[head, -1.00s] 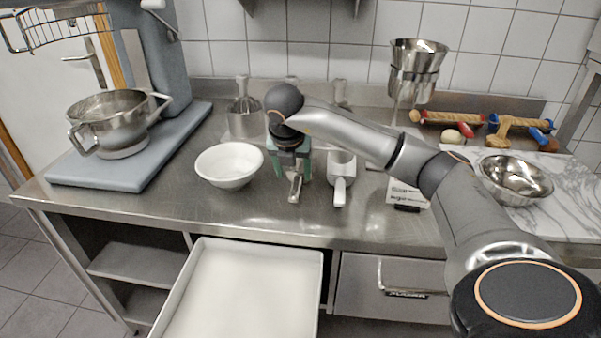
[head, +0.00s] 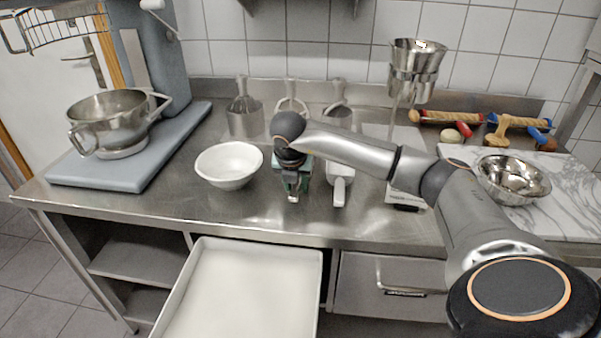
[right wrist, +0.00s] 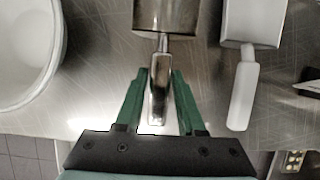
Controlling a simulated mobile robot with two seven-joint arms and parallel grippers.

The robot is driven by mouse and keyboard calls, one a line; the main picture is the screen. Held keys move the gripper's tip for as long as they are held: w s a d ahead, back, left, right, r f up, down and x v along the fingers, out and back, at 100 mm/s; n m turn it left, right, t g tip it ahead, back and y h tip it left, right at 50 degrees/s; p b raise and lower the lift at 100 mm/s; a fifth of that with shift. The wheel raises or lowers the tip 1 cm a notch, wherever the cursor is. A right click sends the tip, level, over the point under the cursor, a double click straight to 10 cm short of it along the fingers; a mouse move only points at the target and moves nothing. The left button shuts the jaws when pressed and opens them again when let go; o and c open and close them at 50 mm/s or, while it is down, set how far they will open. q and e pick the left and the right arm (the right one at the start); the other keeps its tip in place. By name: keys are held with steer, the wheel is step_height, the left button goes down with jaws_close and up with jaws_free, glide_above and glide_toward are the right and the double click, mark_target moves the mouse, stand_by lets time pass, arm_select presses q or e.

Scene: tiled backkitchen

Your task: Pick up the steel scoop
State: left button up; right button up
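The steel scoop lies on the steel counter with its handle toward the front edge. In the right wrist view its bowl (right wrist: 165,16) is cut off at the top and its shiny handle (right wrist: 159,88) points down. My right gripper (right wrist: 159,76) has its green fingers on either side of the handle, with a gap showing on both sides. In the head view the right gripper (head: 295,182) is low over the counter and hides most of the scoop. My left gripper is in neither view.
A white scoop (head: 340,184) lies close to the right, also in the wrist view (right wrist: 245,75). A white bowl (head: 229,181) stands to the left. Several steel containers with tools stand behind. A white tray (head: 195,290) is below the counter's front edge.

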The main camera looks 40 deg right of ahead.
jaws_close()
steer(key=shift+r, duration=0.1)
stand_by(0.5)
